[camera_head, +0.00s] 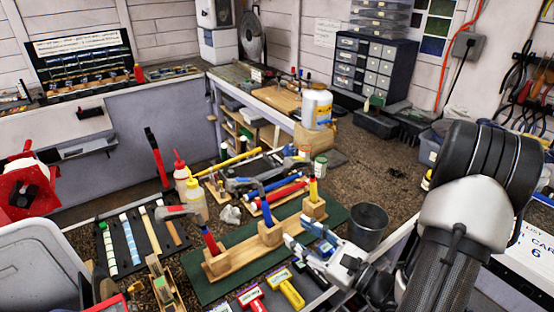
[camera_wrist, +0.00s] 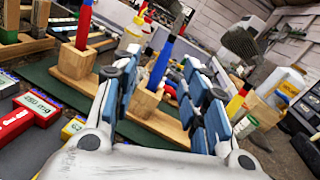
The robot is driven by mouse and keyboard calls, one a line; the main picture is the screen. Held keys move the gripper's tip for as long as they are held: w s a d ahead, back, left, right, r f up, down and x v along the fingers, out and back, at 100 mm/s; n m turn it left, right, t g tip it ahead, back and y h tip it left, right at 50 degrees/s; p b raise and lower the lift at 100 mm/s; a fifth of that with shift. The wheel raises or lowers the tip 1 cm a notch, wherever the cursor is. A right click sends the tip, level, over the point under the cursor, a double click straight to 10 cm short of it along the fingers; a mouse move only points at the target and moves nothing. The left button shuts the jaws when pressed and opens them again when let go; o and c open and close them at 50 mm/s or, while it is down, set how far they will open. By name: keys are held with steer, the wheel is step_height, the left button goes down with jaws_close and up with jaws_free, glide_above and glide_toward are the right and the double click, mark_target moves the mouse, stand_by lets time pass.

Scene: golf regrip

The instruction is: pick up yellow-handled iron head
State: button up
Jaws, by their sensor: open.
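A yellow T-shaped piece with a pale label (camera_head: 287,288) lies on the bench at the front, beside a similar red piece (camera_head: 252,300). In the wrist view the yellow piece (camera_wrist: 73,129) is partly cut off by my left finger. I cannot tell for certain that it is the yellow-handled iron head. My gripper (camera_head: 306,238) is open and empty, above the green mat's front right part.
A wooden stand with upright coloured pegs (camera_head: 240,255) lies on the green mat (camera_head: 335,212). A dark bucket (camera_head: 369,225) stands right of my gripper. Bottles (camera_head: 196,200), hammers and strips crowd the left. A white jug (camera_head: 317,108) stands behind.

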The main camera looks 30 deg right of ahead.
steer(key=s+d+f+m+h, duration=0.1)
steer(key=d+m+h, duration=0.1)
steer(key=d+h, duration=0.1)
steer(key=s+d+f+m+h, duration=0.1)
steer(key=d+f+m+h, duration=0.1)
steer(key=d+h, duration=0.1)
steer(key=s+d+f+m+h, duration=0.1)
steer(key=d+f+m+h, duration=0.1)
steer(key=d, duration=0.3)
steer(key=shift+s+d+f+m+h, duration=0.1)
steer(key=shift+s+m+h, duration=0.15)
steer(key=shift+m+h, duration=0.2)
glide_toward(315, 195)
steer(key=w, duration=0.3)
steer(key=shift+w+d+b, duration=0.3)
steer(key=shift+w+b, duration=0.05)
steer(key=shift+w, duration=0.6)
steer(key=shift+w+d+b, duration=0.3)
steer(key=shift+w+b, duration=0.05)
steer(key=shift+w, duration=0.65)
steer(key=shift+w+d+b, duration=0.3)
steer(key=shift+w+b, duration=0.05)
steer(key=shift+w, duration=0.6)
steer(key=shift+c, duration=0.2)
jaws_close()
